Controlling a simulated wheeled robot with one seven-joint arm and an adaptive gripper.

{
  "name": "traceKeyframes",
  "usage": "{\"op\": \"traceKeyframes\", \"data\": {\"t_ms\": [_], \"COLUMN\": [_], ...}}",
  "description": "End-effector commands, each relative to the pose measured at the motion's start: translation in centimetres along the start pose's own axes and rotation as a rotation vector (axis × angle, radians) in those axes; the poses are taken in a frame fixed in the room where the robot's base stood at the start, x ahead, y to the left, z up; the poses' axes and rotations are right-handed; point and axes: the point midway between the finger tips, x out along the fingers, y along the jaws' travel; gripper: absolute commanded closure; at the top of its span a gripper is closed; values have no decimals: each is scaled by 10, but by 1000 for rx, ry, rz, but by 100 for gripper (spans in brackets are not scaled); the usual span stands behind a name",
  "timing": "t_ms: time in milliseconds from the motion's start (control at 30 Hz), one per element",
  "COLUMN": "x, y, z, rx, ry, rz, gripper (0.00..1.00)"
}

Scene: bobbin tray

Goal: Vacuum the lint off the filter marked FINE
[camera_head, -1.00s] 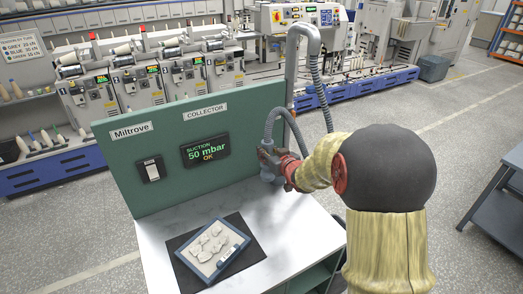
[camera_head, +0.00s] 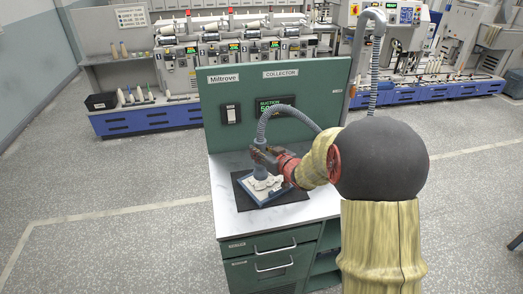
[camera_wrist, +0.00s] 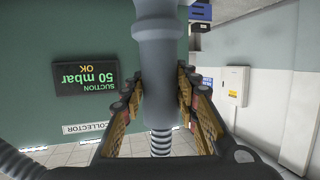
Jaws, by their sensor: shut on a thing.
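My gripper (camera_head: 262,156) is shut on a grey suction nozzle (camera_head: 260,173) and holds it upright. In the wrist view, the nozzle (camera_wrist: 160,70) runs between both fingers (camera_wrist: 160,95). A blue-edged filter (camera_head: 270,199) with pale lint (camera_head: 272,184) lies on a dark mat (camera_head: 299,196). The nozzle's lower end is over the filter's back left part; I cannot tell whether it touches. Gripper and nozzle hide part of the filter, and its label is not readable. The suction display reads 50 mbar OK in the wrist view (camera_wrist: 86,76).
The corrugated hose (camera_head: 290,110) arcs from the nozzle toward the standing pipe at the right of the green panel (camera_head: 220,85). A switch (camera_head: 231,114) sits on the panel. The white worktop (camera_head: 226,205) is clear left of the mat. Green drawers (camera_head: 272,250) are below.

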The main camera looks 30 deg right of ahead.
Motion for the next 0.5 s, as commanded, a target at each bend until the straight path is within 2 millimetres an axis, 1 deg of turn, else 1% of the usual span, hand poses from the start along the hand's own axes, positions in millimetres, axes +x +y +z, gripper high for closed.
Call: {"op": "traceKeyframes", "data": {"t_ms": [167, 500], "x": [2, 11], "y": [-2, -2], "z": [4, 31], "rx": [8, 8], "ry": [6, 6], "rz": [-6, -6], "gripper": [100, 100]}}
